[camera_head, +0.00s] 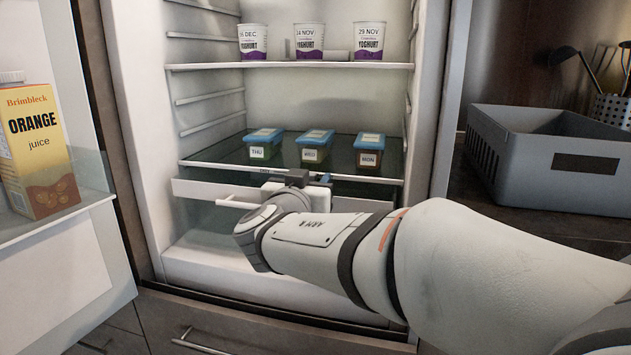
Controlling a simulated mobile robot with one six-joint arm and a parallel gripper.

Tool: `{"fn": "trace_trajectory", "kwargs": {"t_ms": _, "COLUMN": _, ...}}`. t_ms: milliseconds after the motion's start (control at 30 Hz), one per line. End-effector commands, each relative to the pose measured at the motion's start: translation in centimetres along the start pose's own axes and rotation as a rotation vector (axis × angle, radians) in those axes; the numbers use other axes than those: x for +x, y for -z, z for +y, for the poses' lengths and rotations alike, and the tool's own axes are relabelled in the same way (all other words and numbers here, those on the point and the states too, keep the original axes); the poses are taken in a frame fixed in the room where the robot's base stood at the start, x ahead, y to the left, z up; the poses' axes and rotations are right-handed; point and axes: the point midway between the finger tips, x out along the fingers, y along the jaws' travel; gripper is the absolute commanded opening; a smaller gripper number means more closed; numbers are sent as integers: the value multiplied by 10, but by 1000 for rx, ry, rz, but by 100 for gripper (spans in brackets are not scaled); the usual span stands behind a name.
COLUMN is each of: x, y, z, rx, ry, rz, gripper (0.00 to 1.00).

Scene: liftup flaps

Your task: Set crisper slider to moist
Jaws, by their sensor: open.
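The fridge stands open, with a clear crisper drawer (206,217) at the bottom under a glass shelf (225,153). A white front strip (208,189) runs along the drawer's top. Small dark lettering shows on the shelf's edge just left of my gripper, too small to read. My gripper (308,177) is at the middle of this edge, close in front of it. It is open, but its fingers are small and partly hidden by its own body. I cannot make out the slider or its setting; my gripper and wrist cover that part of the edge.
Several blue-lidded boxes, one of them a box marked MON (368,158), sit on the glass shelf above. Yoghurt cups (309,42) stand higher up. The open door with orange juice (38,150) is at left. A grey crate (548,165) stands on the counter at right.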

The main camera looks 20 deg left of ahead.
Motion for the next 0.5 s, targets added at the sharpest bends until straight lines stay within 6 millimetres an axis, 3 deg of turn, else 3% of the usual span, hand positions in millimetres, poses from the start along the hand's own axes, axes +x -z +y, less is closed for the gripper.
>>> {"fn": "trace_trajectory", "kwargs": {"t_ms": 500, "x": -72, "y": 1, "z": -1, "rx": 0, "ry": 2, "rz": 0, "gripper": 42}}
